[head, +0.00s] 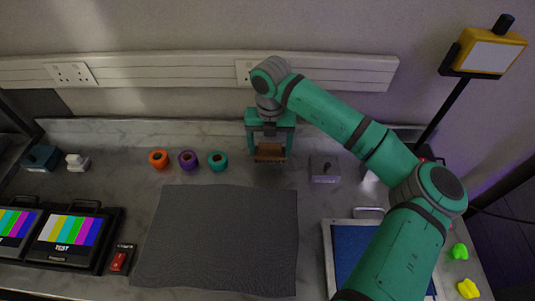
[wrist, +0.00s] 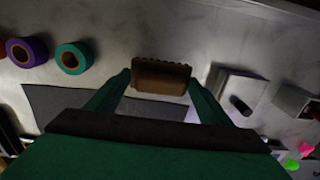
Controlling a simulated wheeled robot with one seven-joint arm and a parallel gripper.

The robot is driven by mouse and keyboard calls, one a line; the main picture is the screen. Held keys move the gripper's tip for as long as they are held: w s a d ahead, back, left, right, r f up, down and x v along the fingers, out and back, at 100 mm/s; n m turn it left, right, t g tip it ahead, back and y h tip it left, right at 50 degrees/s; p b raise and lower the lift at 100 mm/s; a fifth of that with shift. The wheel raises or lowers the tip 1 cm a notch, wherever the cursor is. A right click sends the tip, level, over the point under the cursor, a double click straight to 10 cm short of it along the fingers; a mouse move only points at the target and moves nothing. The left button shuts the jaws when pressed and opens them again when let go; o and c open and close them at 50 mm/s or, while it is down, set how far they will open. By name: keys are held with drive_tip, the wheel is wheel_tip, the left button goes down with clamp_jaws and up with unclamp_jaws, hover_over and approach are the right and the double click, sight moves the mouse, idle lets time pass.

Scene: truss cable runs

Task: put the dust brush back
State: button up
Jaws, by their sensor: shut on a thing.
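The dust brush (wrist: 160,77) is a small brown block with a bumpy upper edge in the wrist view. My gripper (wrist: 158,88) has a finger at each end of it and is shut on it. In the head view the brush (head: 270,150) shows below my green gripper (head: 270,143), near the back of the worktop, with a darker front face bearing unreadable marks. I cannot tell whether its underside touches the worktop.
Orange (head: 158,159), purple (head: 188,160) and teal (head: 218,161) tape rolls stand left of the gripper. A grey labelled block (head: 324,169) stands to the right. A dark mat (head: 215,240) lies in front, with a blue-lined case (head: 350,250) beside it.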

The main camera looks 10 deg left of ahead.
sight(268, 155)
drive_tip(key=shift+w+a+f, duration=0.2)
drive_tip(key=shift+f, duration=0.15)
drive_tip(key=shift+w+a+f, duration=0.1)
drive_tip(key=shift+f, duration=0.85)
drive_tip(key=shift+w+a+f, duration=0.1)
drive_tip(key=shift+f, duration=0.8)
drive_tip(key=shift+f, duration=0.1)
drive_tip(key=o, duration=1.1)
wheel_tip(268, 155, up, 12)
drive_tip(key=shift+r, duration=0.15)
